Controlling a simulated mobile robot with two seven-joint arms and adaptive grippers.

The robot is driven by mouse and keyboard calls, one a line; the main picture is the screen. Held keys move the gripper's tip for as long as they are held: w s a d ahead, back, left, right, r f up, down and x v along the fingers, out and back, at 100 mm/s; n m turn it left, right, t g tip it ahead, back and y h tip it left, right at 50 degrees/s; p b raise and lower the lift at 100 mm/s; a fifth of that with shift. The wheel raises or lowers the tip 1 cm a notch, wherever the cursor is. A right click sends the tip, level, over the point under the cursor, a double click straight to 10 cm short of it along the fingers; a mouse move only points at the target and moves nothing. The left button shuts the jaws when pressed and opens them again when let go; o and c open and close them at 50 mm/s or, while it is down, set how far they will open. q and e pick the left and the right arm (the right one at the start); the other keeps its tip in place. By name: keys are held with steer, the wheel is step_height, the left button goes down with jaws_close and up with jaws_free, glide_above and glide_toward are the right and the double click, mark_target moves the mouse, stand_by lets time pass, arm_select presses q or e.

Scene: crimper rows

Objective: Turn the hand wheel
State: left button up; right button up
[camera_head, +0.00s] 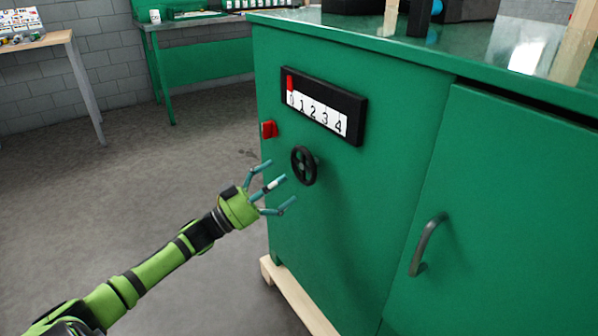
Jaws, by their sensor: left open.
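The hand wheel (304,166) is a small black spoked wheel on the side of the green cabinet (350,215). Above it is a black-framed scale (325,107) with the numbers 0 to 4, and a red marker (290,83) stands at 0. My left gripper (277,186) comes in from the left, with its teal fingers spread open and empty. It is a little left of and below the wheel in the picture, and appears apart from it. My right gripper is not in view.
A red knob (269,129) sits on the cabinet near its left edge, close to the wheel. A curved grey door handle (427,245) sticks out at the right. A wooden pallet (296,300) lies under the cabinet. The grey floor (150,200) at the left is clear.

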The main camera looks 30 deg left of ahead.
mark_target(300, 169)
arm_select(q)
steer(key=shift+x, duration=2.7)
steer(key=shift+f, duration=0.1)
steer(key=c, duration=0.9)
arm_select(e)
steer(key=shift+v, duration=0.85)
